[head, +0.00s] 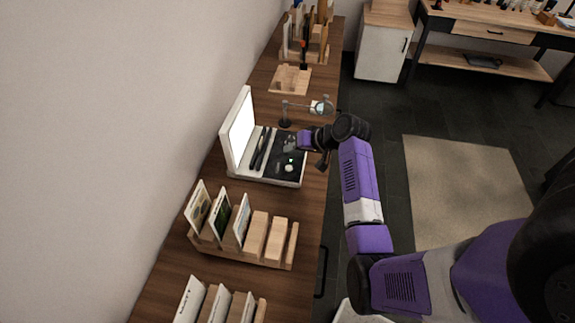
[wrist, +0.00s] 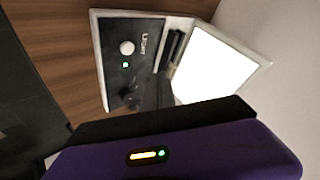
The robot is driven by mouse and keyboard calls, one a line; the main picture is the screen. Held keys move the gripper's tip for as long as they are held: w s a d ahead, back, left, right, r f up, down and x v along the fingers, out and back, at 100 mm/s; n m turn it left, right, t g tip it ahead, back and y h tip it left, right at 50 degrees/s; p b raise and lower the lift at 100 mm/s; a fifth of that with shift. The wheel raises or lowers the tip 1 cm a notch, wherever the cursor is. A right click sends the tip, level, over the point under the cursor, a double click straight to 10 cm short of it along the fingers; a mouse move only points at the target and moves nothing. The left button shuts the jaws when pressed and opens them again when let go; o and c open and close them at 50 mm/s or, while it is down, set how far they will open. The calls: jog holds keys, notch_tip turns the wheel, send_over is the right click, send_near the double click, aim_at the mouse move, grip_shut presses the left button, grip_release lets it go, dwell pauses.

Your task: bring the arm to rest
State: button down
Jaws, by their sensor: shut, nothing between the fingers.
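My arm reaches from the lower right of the head view over the edge of the long wooden table. The gripper is shut and holds nothing. In the wrist view my purple gripper body (wrist: 180,150) fills the bottom, and its fingertips cannot be made out. The open case (wrist: 100,60) lies ahead, with a dark panel marked LIGHT, a round white knob (wrist: 127,47), a lit green lamp (wrist: 125,65) and the glowing panel (wrist: 213,66).
A wooden rack (head: 240,255) with upright cards stands nearer on the table (head: 165,275). A small stand with a round lens (head: 320,107), a wooden board (head: 290,80) and a tool rack (head: 305,55) stand farther back. A wall runs along the left. Floor is open at right.

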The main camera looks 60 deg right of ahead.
dwell(0.3)
jog(key=d+r+t+h, duration=0.1)
jog(key=d+r+h, duration=0.4)
jog(key=r+h, duration=0.1)
jog(key=s+a+r+n+t+y+b, duration=0.15)
jog(key=s+a, duration=0.35)
jog(key=a, duration=0.5)
jog(key=s+a+r+n+t+b, duration=0.1)
jog(key=s+a+r+n+t, duration=0.2)
jog(key=a, duration=0.6)
jog(key=s+a+r+n+t+y+b, duration=0.1)
jog(key=s+a+n+t, duration=0.15)
jog(key=s+a, duration=0.55)
jog(key=s+a+f+n+g+y+b, duration=0.1)
jog(key=s+a+n+g+y, duration=0.1)
jog(key=s+a, duration=0.9)
jog(key=a+n+y, duration=0.1)
jog(key=a+y, duration=0.1)
jog(key=a, duration=0.1)
jog(key=shift+f, duration=0.35)
jog(key=c, duration=2.2)
grip_release()
